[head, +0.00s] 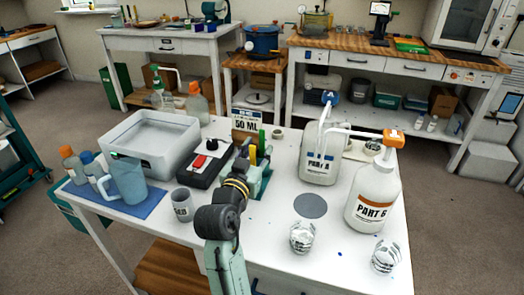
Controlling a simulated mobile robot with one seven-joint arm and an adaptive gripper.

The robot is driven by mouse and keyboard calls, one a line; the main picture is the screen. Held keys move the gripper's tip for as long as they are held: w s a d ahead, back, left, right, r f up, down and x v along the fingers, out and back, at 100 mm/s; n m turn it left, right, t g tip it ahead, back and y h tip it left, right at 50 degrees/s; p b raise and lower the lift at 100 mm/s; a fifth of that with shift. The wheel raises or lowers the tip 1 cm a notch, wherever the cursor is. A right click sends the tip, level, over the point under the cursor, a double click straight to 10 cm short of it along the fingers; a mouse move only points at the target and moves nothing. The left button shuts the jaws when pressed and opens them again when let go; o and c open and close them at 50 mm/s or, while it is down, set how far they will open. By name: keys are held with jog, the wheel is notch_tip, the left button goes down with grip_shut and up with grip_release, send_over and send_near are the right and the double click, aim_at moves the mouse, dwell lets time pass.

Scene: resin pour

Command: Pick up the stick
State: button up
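A green stick (262,141) and a yellow stick (253,157) stand upright near the middle of the white table, just in front of the 50 ML sign. A teal base (262,186), possibly their holder, shows below them, partly hidden by my arm. My gripper (249,151) is at the sticks, its dark end overlapping them in the picture. Its fingers are small and partly hidden, so I cannot tell whether they are open or shut, or whether they touch a stick.
A black box with a red switch (202,162) and a grey tub (151,146) stand left. A blue pitcher (128,180) and grey cup (182,203) are nearer. White PART A (318,168) and PART B (371,197) jugs and clear cups (303,238) stand right. A grey disc (310,206) lies between.

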aim_at(262, 141)
jog(key=shift+p+x, duration=0.35)
jog(key=shift+x, duration=1.25)
jog(key=shift+a, duration=0.1)
jog(key=shift+c, duration=0.3)
grip_shut()
jog(key=shift+r, duration=0.15)
